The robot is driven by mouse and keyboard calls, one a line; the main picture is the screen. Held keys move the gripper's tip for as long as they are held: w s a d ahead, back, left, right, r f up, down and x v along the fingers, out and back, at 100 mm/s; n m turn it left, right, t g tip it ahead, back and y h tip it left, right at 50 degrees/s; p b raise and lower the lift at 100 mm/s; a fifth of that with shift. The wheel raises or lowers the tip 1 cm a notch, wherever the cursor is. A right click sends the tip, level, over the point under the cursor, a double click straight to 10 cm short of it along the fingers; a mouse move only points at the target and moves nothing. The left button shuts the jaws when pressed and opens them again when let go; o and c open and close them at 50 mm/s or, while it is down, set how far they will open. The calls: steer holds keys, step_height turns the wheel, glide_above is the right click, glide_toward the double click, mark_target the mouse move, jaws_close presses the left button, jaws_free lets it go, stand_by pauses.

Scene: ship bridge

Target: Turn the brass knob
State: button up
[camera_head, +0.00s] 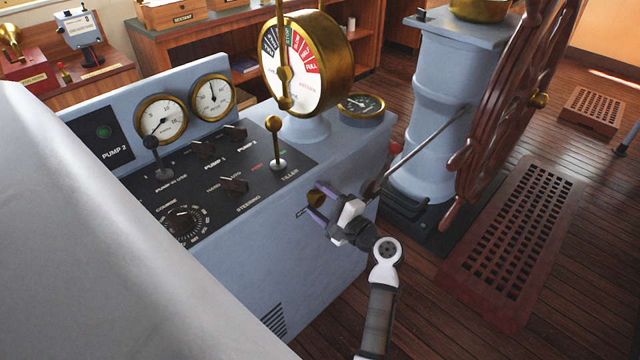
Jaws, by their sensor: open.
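The brass knob (316,199) is a small round brass piece on the front face of the blue-grey console (290,270), just below its top edge. My gripper (312,203) has its two purple fingers open, one above and one below the knob. The knob shows between the fingers. I cannot tell whether the fingers touch it. A small dark mark or label lies to the left of the fingers and is too small to read.
The console top holds a tiller lever (275,140), a pump lever (155,157), several switches and a dial (180,222). A large brass telegraph (305,60) stands behind. The wooden ship's wheel (515,95) and a floor grating (510,240) are on the right.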

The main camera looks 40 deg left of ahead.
steer(key=s+d+b, duration=0.1)
steer(key=d+b, duration=0.2)
steer(key=d, duration=1)
steer(key=shift+d+f, duration=0.2)
steer(key=shift+d, duration=0.05)
steer(key=shift+s, duration=0.1)
